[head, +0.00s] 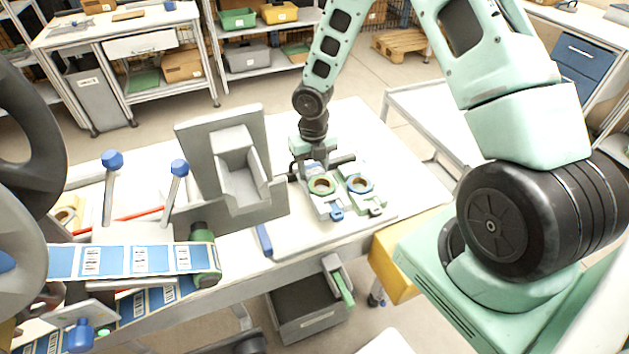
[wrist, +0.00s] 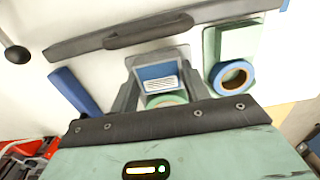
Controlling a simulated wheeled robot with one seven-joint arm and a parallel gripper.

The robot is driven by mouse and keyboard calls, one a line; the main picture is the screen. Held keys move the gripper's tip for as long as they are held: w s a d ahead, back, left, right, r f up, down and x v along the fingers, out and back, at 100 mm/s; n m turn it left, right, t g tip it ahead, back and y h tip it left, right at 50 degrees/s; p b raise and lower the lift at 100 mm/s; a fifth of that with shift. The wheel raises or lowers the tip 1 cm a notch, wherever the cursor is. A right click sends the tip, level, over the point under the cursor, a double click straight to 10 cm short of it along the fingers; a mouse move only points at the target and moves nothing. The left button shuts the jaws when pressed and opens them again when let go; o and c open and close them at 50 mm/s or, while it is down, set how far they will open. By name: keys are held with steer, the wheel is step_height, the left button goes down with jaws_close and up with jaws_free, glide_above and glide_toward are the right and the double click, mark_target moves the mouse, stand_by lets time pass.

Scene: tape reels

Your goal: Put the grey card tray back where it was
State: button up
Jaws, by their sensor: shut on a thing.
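The grey card tray (head: 327,208) is at the middle of the white table, with a green-rimmed tape reel (head: 322,186) on it and a blue tab (head: 336,213) at its front. My gripper (head: 317,176) reaches down over its back end. In the wrist view the tray (wrist: 168,56) lies between my two fingers (wrist: 160,95), and a blue piece with a white label shows there. The green reel is mostly hidden behind the gripper's edge. My gripper is shut on the tray. I cannot tell whether the tray touches the surface below.
A green tray (head: 376,209) with a blue-rimmed reel (head: 360,184) stands close on the right. A blue bar (head: 264,240) lies to the left. A tall grey holder (head: 220,150) and a label-strip machine stand further left. White table behind and right is free.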

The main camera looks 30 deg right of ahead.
steer(key=shift+f, duration=2.05)
steer(key=o, duration=1.1)
steer(key=shift+f, duration=0.15)
step_height(320, 180, up, 12)
steer(key=shift+r, duration=0.2)
steer(key=shift+s+f, duration=0.1)
